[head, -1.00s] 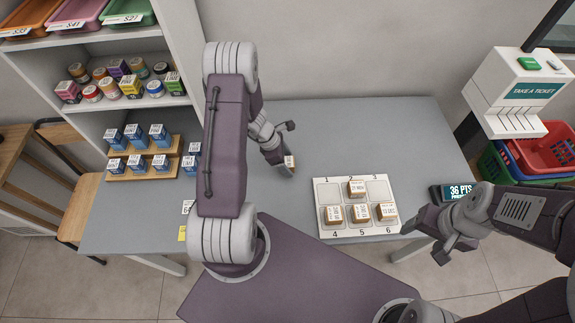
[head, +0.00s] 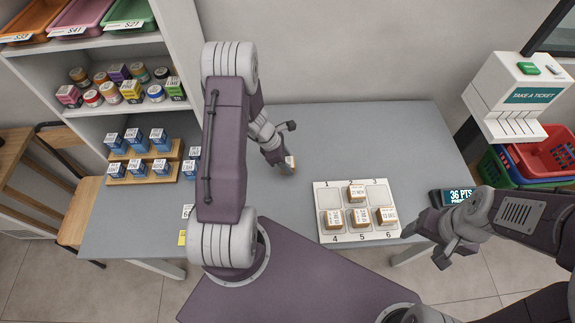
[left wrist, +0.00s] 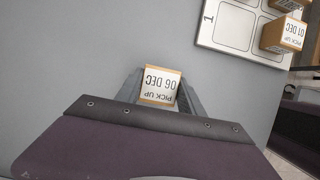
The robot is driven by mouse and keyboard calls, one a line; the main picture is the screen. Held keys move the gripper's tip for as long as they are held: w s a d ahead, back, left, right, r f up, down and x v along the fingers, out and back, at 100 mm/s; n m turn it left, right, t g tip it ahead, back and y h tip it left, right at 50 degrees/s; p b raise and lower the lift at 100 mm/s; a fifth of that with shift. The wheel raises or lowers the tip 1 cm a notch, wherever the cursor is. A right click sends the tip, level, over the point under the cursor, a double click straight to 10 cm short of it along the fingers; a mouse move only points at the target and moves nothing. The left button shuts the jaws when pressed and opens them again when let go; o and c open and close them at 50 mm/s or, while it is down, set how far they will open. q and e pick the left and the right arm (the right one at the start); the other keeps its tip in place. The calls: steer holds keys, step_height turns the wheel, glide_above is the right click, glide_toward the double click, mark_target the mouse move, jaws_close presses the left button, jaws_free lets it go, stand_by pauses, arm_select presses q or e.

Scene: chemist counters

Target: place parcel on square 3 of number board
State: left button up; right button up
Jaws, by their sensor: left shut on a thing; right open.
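My left gripper (head: 287,160) is shut on a small brown parcel with a white label (left wrist: 159,85), which reads "PICK UP 06 DEC" in the left wrist view. In the head view it is over the grey counter, left of the number board (head: 322,226); its height is hard to tell. On the board, square 3 (head: 379,191) and square 1 (head: 330,197) are bare. Square 2 holds a parcel (head: 357,193), and squares 4, 5 and 6 each hold one. My right gripper (head: 440,250) is open and empty, right of the board near the counter's front edge.
A ticket machine (head: 520,92) and baskets (head: 553,155) are at the right. Shelves with jars and boxes (head: 140,154) stand at the left. The counter (head: 350,135) behind the board is clear.

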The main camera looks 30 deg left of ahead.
arm_select(q)
steer(key=d+r, duration=0.8)
steer(key=d, duration=0.3)
steer(key=shift+s+d+r, duration=0.15)
steer(key=shift+d+r, duration=0.15)
steer(key=shift+d, duration=0.05)
steer(key=shift+d, duration=0.1)
